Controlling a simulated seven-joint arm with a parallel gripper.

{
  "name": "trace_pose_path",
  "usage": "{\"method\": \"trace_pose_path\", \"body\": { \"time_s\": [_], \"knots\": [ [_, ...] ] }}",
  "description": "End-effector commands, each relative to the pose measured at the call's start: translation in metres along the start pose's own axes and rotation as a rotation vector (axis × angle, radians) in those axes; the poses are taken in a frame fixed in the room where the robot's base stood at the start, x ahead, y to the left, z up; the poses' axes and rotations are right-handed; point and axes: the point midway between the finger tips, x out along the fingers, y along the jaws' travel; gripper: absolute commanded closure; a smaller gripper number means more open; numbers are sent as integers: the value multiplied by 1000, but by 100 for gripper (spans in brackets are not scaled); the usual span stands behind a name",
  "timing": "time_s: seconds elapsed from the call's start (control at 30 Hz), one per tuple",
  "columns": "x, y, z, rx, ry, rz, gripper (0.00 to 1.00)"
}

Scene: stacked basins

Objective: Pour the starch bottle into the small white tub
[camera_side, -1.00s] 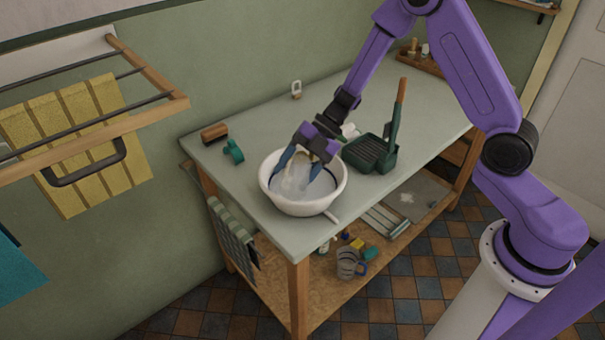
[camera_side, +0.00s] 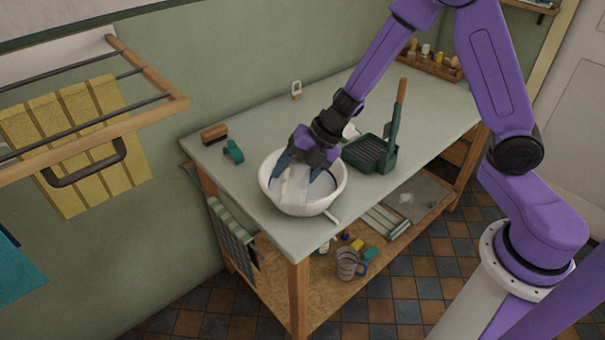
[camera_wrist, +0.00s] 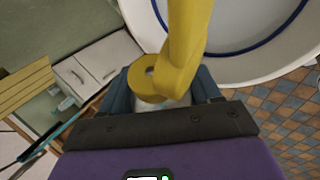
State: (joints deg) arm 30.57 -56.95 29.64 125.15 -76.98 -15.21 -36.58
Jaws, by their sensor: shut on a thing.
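The white tub (camera_side: 303,208) stands near the front-left edge of the table, with a dark blue line inside. Its wall also shows in the wrist view (camera_wrist: 250,68). My gripper (camera_side: 302,172) is low over the tub, its blue fingers pointing down into it. It is shut on the pale starch bottle (camera_side: 298,186), which is tilted inside the tub's outline. The bottle's mouth and any flow cannot be made out.
A green dustpan (camera_side: 368,154) with an upright-handled brush stands right of the tub. A teal clip-like thing (camera_side: 233,151) and a brown brush (camera_side: 214,133) lie left. The back of the table is mostly clear. A drying rack (camera_side: 150,110) juts out at left.

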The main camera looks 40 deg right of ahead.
Motion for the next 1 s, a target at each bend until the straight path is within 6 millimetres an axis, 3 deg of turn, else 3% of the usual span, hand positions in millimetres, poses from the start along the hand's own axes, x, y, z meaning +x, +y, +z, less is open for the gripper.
{"method": "trace_pose_path", "body": {
  "time_s": [1.0],
  "knots": [
    [-15,8,4,-137,-220,-56,67]
  ]
}}
